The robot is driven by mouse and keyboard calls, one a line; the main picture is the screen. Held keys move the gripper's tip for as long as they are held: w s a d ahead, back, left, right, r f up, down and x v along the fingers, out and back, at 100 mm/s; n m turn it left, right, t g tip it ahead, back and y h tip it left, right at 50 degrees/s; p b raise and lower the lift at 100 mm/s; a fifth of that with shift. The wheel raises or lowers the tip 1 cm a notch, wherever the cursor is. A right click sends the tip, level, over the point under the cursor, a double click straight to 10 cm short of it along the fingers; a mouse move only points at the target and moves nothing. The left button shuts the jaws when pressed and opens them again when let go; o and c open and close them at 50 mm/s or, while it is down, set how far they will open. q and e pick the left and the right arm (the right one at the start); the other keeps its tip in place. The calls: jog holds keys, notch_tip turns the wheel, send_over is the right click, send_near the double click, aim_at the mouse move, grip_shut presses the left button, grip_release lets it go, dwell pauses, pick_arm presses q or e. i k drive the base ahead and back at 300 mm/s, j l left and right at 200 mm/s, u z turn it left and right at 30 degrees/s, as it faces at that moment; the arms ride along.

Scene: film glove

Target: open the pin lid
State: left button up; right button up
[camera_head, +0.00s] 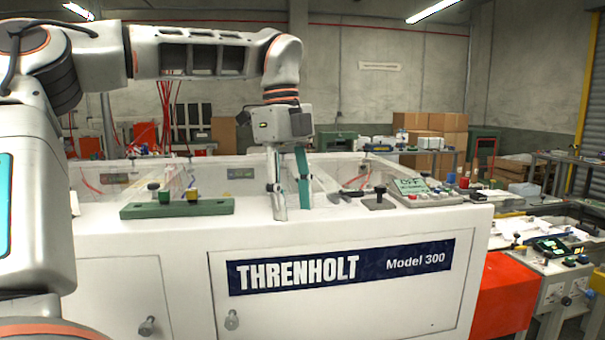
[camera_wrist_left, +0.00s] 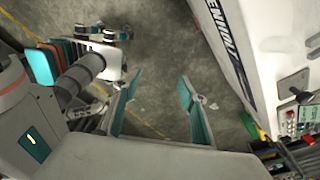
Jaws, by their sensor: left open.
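A white THRENHOLT Model 300 machine (camera_head: 340,225) fills the head view's middle, with clear see-through covers (camera_head: 350,170) on top. They look lowered; I cannot tell which is the pin lid. My left gripper (camera_head: 291,205) points down at the machine's front top edge in that picture, fingers apart and empty. In the left wrist view the open fingers (camera_wrist_left: 160,82) have grey floor between them, and the machine (camera_wrist_left: 235,50) is at the right, apart from them. A black handle (camera_head: 379,197) is right of the gripper; it also shows in the wrist view (camera_wrist_left: 293,85).
A green bar with knobs (camera_head: 178,208) lies on the machine's top at left. A control panel with buttons (camera_head: 430,195) is at the top right. A red cabinet (camera_head: 505,292) and a cluttered bench (camera_head: 565,265) stand at right. Cardboard boxes (camera_head: 435,135) are behind.

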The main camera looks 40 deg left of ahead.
aim_at(183, 168)
jog(key=i+j, duration=0.55)
jog(key=j, duration=0.15)
jog(key=i+j, duration=0.6)
jog(key=j, duration=0.15)
